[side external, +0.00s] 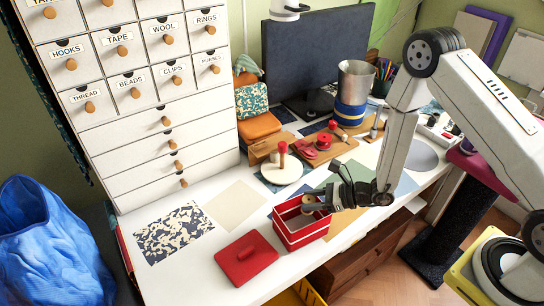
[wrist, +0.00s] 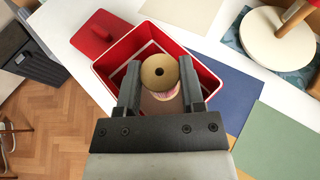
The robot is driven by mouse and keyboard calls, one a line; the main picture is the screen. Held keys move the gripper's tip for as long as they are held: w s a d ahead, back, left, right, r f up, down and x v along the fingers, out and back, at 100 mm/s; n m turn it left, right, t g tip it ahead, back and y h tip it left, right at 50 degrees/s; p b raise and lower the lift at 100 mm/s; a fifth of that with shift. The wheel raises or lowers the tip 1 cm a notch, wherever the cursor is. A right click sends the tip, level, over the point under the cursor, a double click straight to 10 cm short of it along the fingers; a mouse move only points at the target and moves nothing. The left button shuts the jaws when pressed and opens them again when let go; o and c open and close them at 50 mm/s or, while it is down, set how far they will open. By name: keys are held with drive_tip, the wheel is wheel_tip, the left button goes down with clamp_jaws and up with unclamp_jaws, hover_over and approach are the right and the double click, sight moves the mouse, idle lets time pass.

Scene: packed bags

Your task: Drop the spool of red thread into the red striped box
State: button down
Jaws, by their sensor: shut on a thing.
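The red striped box (side external: 302,237) stands open on the white table, its walls red with white stripes. It also shows in the wrist view (wrist: 112,72), under my gripper. My gripper (wrist: 159,88) is shut on a spool (wrist: 159,72) with a round tan end and a hole in its middle. A little pinkish-red thread shows below that end; most of the winding is hidden. In the side view my gripper (side external: 316,203) holds the spool (side external: 309,199) over the box opening, near its rim. I cannot tell how far the spool's bottom is from the box floor.
A red lid (side external: 246,258) with a handle lies in front of the box. A white disc with a red-topped post (side external: 283,168) stands behind it. A drawer cabinet (side external: 150,120) is at the left. A blue bag (side external: 45,240) is at lower left. Flat sheets lie around the box.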

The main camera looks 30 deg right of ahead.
drive_tip(key=shift+c, duration=0.6)
unclamp_jaws()
drive_tip(key=v, duration=0.7)
drive_tip(key=shift+s+d+r, duration=0.2)
drive_tip(key=shift+s+d, duration=0.05)
